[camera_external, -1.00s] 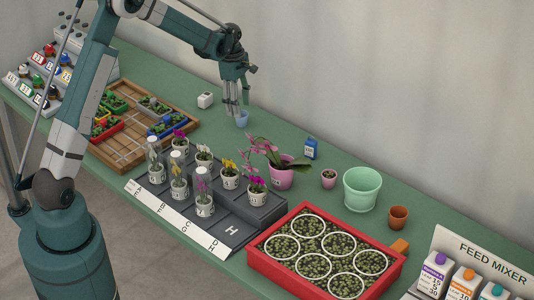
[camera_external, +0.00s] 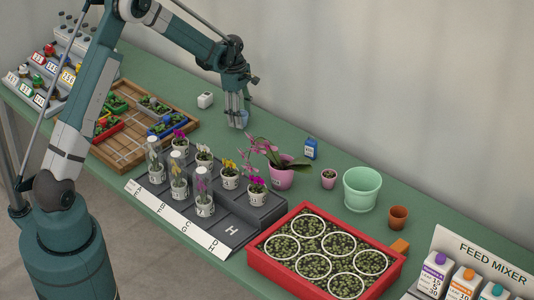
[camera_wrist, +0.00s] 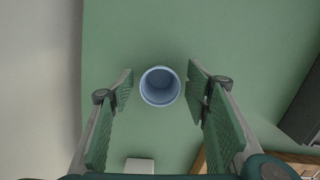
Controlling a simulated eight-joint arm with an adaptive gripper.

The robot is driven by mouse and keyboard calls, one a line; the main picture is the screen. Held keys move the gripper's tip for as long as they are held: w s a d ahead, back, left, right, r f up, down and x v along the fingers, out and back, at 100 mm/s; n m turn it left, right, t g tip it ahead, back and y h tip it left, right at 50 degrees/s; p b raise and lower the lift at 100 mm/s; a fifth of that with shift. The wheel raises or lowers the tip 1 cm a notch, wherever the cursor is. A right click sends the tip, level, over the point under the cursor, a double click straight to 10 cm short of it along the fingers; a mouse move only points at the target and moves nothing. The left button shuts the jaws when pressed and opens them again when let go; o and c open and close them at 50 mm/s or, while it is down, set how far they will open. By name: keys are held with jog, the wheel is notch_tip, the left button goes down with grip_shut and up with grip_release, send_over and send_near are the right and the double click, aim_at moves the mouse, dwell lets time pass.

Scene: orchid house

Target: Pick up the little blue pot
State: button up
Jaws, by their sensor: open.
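The little blue pot (camera_wrist: 160,87) stands upright on the green bench, seen from above in the wrist view with its round mouth facing the camera. It looks empty. My gripper (camera_wrist: 160,88) is open, with one finger on each side of the pot and a gap between pot and fingers. In the external view my gripper (camera_external: 238,123) points down at the pot, and its fingers hide most of the blue pot (camera_external: 244,117).
A small white block (camera_external: 205,100) stands left of my gripper. A wooden tray (camera_external: 127,143) with seedlings lies further left. A black stepped rack (camera_external: 232,224) with potted flowers is in front. A pink-potted orchid (camera_external: 281,178) stands to the right. Bench around the pot is clear.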

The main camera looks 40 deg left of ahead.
jog(key=shift+c, duration=0.3)
jog(key=c, duration=0.8)
jog(key=shift+r, duration=0.1)
notch_tip(320, 180, up, 10)
jog(key=p, duration=0.1)
dwell(0.4)
